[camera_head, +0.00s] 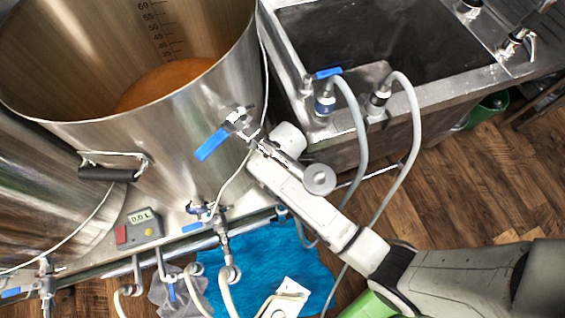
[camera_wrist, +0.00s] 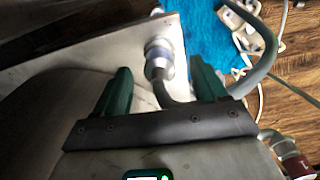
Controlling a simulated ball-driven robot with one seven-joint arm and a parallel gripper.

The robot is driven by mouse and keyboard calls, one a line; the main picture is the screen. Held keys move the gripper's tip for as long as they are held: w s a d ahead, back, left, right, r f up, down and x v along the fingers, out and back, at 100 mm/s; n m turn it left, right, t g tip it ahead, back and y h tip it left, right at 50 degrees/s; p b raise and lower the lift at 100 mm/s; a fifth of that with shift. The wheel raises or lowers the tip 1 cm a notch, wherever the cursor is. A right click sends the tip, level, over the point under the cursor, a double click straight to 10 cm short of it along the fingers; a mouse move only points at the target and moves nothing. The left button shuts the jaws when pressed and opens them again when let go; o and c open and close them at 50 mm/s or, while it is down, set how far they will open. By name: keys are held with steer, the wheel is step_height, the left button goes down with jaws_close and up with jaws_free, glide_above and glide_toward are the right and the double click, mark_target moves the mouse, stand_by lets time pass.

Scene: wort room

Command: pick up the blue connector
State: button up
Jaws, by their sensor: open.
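In the wrist view my gripper (camera_wrist: 160,66) is open, with one green finger on each side of the blue connector (camera_wrist: 158,58). The connector has a blue-grey ring with pale bands, and a grey hose bends from its lower end behind the right finger. It sits at the edge of a pale steel surface. I cannot tell whether the fingers touch it. In the head view a small blue connector (camera_head: 282,212) shows beside the steel frame with a hose looping below it. My fingers are hidden there behind my white arm.
A large steel kettle (camera_head: 215,110) with a blue-handled valve stands left of my arm. A steel sink (camera_head: 300,50) with hoses is at the upper right. A blue cloth (camera_head: 240,265) lies on the wooden floor. A red connector (camera_wrist: 298,165) shows at lower right in the wrist view.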

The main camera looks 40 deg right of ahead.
step_height(320, 180, down, 5)
steer(key=shift+w+f+b, duration=0.15)
steer(key=shift+b, duration=0.2)
steer(key=c, duration=1.2)
